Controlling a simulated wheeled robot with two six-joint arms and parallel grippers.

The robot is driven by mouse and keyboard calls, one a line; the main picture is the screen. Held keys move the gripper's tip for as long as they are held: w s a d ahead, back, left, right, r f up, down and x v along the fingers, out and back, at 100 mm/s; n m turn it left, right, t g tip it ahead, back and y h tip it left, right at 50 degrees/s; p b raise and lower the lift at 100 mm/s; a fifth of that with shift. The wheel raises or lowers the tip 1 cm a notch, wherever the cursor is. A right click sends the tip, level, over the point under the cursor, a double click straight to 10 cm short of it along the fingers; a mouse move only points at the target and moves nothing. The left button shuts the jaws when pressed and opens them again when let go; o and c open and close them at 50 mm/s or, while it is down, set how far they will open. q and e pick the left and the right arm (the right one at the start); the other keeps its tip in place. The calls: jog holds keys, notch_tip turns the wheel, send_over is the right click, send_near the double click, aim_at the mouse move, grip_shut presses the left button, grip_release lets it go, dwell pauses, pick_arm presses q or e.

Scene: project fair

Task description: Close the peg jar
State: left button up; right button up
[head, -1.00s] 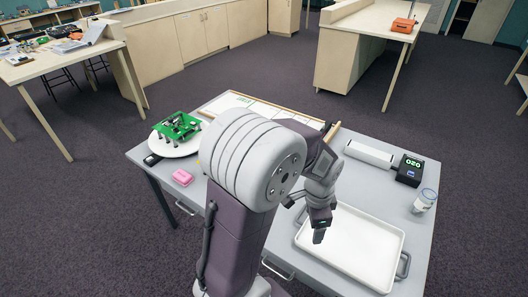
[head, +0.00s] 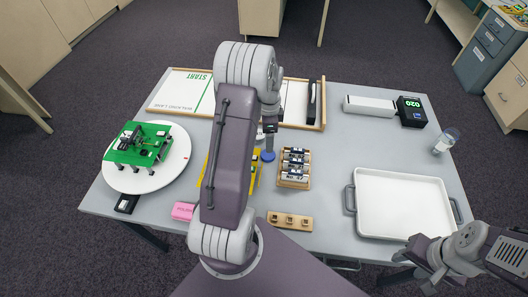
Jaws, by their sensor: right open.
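A small clear jar (head: 446,140) with a bluish tint stands near the table's right edge, beyond the white tray. Its mouth and contents are too small to make out. A small blue disc (head: 268,156), perhaps a lid, shows mid-table directly below the tip of my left gripper (head: 269,146). I cannot tell whether the gripper holds it, as the fingers are barely visible. My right gripper (head: 424,262) is open and empty at the lower right, in front of the white tray and well away from the jar.
The white tray (head: 403,205) is empty. A wooden rack (head: 294,168) of labelled cylinders, a pegged block (head: 290,221), a pink block (head: 183,211) and a green circuit board (head: 145,143) on a white disc stand around. A black display box (head: 410,111) is behind. My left arm hides part of a yellow item.

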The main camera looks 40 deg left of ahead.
aim_at(268, 155)
pick_arm(q)
notch_tip(268, 155, down, 4)
jog(key=shift+d+r, duration=0.15)
dwell(0.5)
jog(key=shift+s, duration=0.1)
notch_tip(268, 155, down, 5)
jog(key=shift+f+b, duration=0.15)
jog(key=shift+b, duration=0.15)
jog(key=shift+s, duration=0.1)
jog(key=c, duration=1.4)
